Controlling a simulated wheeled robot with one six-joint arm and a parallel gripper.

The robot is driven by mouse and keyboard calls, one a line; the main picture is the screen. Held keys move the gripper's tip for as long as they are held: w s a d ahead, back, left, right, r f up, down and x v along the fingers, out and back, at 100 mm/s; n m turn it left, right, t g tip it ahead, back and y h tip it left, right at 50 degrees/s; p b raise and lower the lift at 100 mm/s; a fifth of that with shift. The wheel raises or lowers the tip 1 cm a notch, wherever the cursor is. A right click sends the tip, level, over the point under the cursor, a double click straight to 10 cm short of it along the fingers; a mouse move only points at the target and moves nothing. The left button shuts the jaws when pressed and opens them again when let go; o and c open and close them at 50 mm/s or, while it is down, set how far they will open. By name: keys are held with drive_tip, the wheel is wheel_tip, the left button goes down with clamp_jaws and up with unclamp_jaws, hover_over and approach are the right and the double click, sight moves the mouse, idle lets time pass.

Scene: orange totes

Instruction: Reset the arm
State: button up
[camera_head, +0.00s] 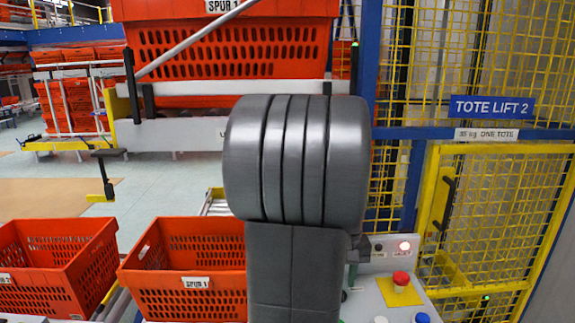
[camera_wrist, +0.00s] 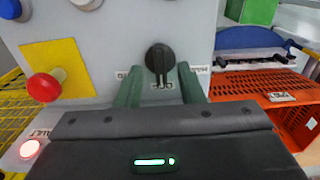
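My gripper (camera_wrist: 160,82) shows in the wrist view with its two green fingers apart and nothing held between them. A black rotary knob (camera_wrist: 158,58) on the grey control panel (camera_wrist: 115,22) appears between the fingertips. Whether the fingers touch the knob cannot be told. In the head view my grey arm stands upright in the middle and hides most of the gripper and the panel's left part.
A red emergency button (camera_head: 400,279) on a yellow plate and a lit red lamp (camera_head: 405,246) sit on the panel. Orange totes (camera_head: 190,292) stand at lower left. A yellow mesh cage (camera_head: 500,215) stands right.

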drive_tip(key=shift+f, duration=1.35)
